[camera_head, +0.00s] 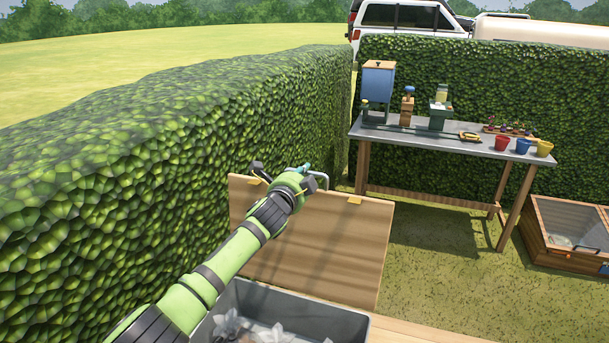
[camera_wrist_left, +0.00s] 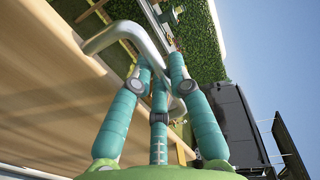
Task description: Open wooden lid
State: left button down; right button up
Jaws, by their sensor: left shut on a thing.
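The wooden lid (camera_head: 335,250) stands raised, a broad brown panel behind a grey bin (camera_head: 345,318). Its metal handle (camera_head: 323,178) is at the lid's upper edge, partly hidden by my left gripper (camera_head: 306,168). In the left wrist view, the fingers of my left gripper (camera_wrist_left: 160,68) are closed around the bent grey handle (camera_wrist_left: 112,32), with the lid's brown face (camera_wrist_left: 45,85) on the left. My right gripper is in neither view.
Pale flower-like pieces (camera_head: 272,333) lie in the bin. A tall hedge (camera_head: 110,180) runs close along the left. A workbench (camera_head: 440,139) with tools and coloured pots stands behind, and a wooden box with a clear lid (camera_head: 570,228) is at right. Grass between is open.

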pick_arm(q)
jog(key=shift+r, duration=0.45)
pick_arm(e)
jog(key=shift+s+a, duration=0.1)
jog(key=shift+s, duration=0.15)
pick_arm(q)
jog(key=c, duration=1.2)
grip_release()
jog(key=shift+o, duration=0.2)
jog(key=shift+a, duration=0.1)
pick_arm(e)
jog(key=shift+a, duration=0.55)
pick_arm(q)
jog(key=shift+s, duration=0.1)
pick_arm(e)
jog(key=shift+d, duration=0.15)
pick_arm(q)
jog(key=shift+f, duration=0.1)
jog(key=shift+s, duration=0.35)
jog(key=f+v, duration=0.1)
jog(key=v, duration=1)
jog(key=shift+a+r, duration=0.2)
jog(key=shift+r, duration=0.25)
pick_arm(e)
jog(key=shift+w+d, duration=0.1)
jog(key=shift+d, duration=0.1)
